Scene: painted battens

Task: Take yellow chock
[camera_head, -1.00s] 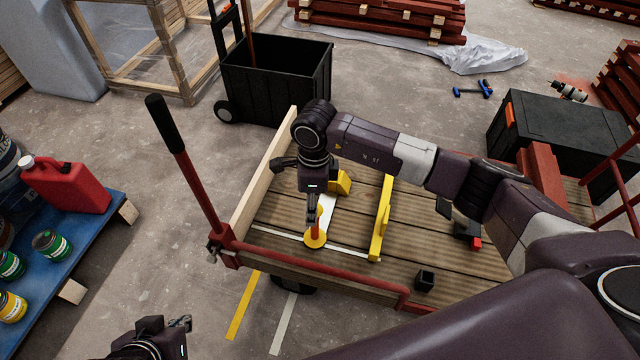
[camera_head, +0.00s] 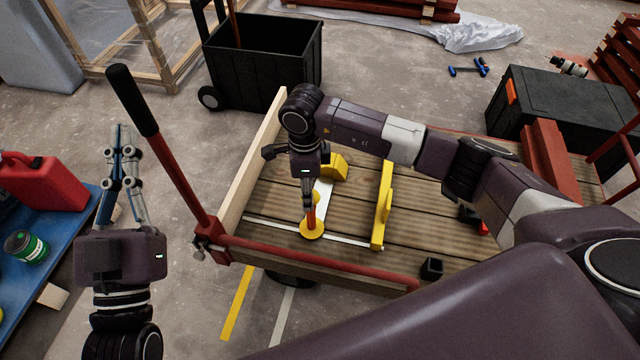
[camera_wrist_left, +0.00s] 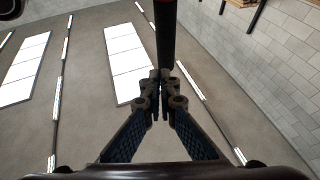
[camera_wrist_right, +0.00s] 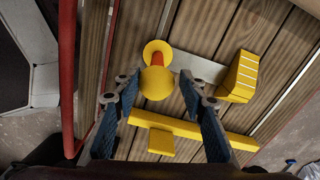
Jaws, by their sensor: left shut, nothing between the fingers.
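The yellow chock (camera_head: 335,167) is a wedge-like block on the plank deck, just behind and right of my right gripper (camera_head: 309,203). In the right wrist view the chock (camera_wrist_right: 238,78) shows ridges and lies right of the fingers. My right gripper points down and is open, its fingers (camera_wrist_right: 156,82) either side of a yellow knob (camera_wrist_right: 157,84) on a red-stemmed piece with a round yellow base (camera_head: 313,229). Whether they touch it I cannot tell. My left gripper (camera_head: 124,135) is raised at the left, shut and empty; its fingertips meet in the left wrist view (camera_wrist_left: 164,76).
A yellow bar (camera_head: 382,205) stands on the deck right of the knobbed piece. A red cart handle with black grip (camera_head: 131,98) rises beside my left gripper. A red rail (camera_head: 320,266) edges the deck's front. A blue pallet (camera_head: 75,232) holds cans at the left.

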